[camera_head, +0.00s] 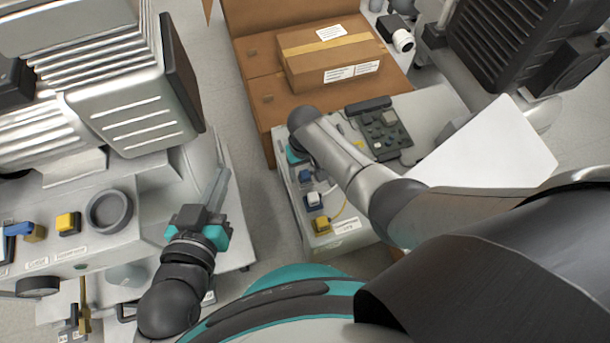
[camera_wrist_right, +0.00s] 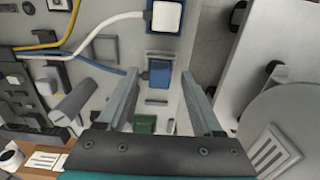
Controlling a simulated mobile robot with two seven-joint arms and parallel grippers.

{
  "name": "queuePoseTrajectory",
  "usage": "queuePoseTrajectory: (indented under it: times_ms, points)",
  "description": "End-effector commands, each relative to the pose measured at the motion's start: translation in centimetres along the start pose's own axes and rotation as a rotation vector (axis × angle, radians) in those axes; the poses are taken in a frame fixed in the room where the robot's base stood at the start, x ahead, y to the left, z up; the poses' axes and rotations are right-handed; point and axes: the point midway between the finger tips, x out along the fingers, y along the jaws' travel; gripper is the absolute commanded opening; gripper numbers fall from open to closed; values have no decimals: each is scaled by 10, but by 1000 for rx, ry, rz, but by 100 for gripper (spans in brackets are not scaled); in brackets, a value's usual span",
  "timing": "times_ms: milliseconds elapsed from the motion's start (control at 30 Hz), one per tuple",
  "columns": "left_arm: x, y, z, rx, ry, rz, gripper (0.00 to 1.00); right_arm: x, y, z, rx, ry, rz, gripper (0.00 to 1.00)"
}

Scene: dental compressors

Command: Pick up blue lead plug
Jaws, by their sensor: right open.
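The blue lead plug (camera_head: 305,176) is at the left edge of the grey panel in the head view. In the right wrist view the blue lead plug (camera_wrist_right: 160,73) lies between the fingertips, with a blue lead running left. My right gripper (camera_wrist_right: 160,78) is open, one finger on each side of the plug; I cannot tell if they touch it. In the head view my right arm hides most of that gripper. My left gripper (camera_head: 215,187) is beside the left machine, away from the plug; its jaw gap is not clear.
A white plug (camera_head: 314,199) and a yellow plug (camera_head: 320,225) sit in front of the blue one. A dark control block (camera_head: 382,130) stands further back on the panel. A cardboard box (camera_head: 335,60) is behind. Bare floor (camera_head: 265,205) separates the two machines.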

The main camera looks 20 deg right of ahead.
Motion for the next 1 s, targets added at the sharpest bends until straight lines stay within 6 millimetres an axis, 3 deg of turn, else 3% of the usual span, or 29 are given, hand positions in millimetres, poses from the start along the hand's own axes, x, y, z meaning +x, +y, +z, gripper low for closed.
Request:
queuePoseTrajectory:
  times_ms: [100, 700, 1000]
  points:
    - [0, 0, 0, 0, -1, 0, 0, 0, 0, 0, 0, 0, 0, 65]
    - [0, 0, 0, 1, -3, -1, 0, 0, 0, 0, 0, 0, 0, 0]
    - [0, 0, 0, 1, -3, -1, 0, 0, 0, 0, 0, 0, 0, 0]
